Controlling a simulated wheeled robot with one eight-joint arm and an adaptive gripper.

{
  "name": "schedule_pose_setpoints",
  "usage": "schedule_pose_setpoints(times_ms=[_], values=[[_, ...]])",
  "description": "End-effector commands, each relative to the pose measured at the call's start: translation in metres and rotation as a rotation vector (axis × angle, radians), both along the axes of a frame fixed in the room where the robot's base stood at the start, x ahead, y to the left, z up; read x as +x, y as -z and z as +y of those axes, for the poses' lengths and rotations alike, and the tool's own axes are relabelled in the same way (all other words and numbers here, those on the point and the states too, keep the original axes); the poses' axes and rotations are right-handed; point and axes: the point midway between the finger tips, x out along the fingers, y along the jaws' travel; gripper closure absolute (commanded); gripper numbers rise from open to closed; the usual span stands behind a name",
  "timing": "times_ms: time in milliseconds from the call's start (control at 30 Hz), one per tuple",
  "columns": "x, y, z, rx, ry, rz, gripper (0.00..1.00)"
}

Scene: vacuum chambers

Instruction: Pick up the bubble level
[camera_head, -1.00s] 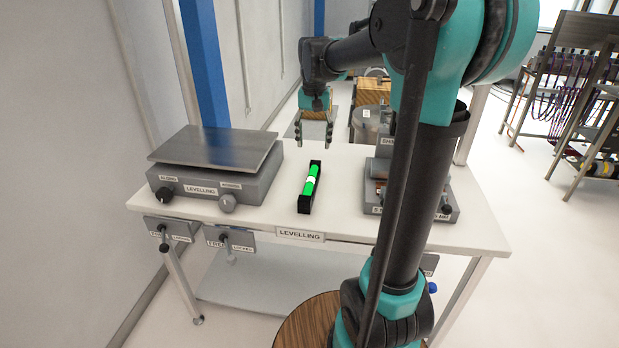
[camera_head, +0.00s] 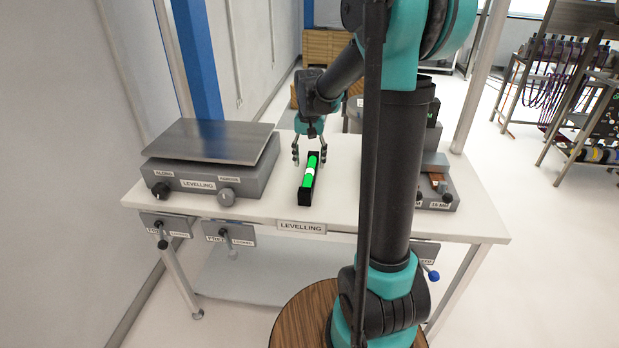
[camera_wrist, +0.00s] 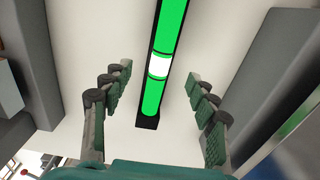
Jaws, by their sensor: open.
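The bubble level (camera_head: 309,178) is a black bar with a bright green vial and a white band, lying on the white table. In the wrist view the bubble level (camera_wrist: 161,62) runs up from the middle to the top edge, between the lines of the two fingers. My gripper (camera_head: 310,160) is open, pointing down at the far end of the level, with one finger on each side. In the wrist view my gripper (camera_wrist: 160,112) is empty, with gaps to the level on both sides. I cannot tell its exact height above the level.
A grey levelling stand with a metal plate (camera_head: 215,140) and front knobs stands left of the level. A grey block fixture (camera_head: 440,190) stands to the right, partly behind my arm. The white tabletop (camera_head: 262,212) around the level is clear.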

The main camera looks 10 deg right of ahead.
Motion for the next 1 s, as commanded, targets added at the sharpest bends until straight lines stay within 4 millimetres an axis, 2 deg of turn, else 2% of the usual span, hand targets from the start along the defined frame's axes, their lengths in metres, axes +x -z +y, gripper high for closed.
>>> schedule_pose_setpoints(times_ms=[300, 633, 1000], values=[[-0.001, 0.041, 0.000, 0.000, 0.000, 0.000, 0.41], [-0.002, 0.048, 0.000, 0.000, 0.000, 0.000, 0.41], [-0.002, 0.047, 0.000, 0.000, 0.000, 0.000, 0.87]])
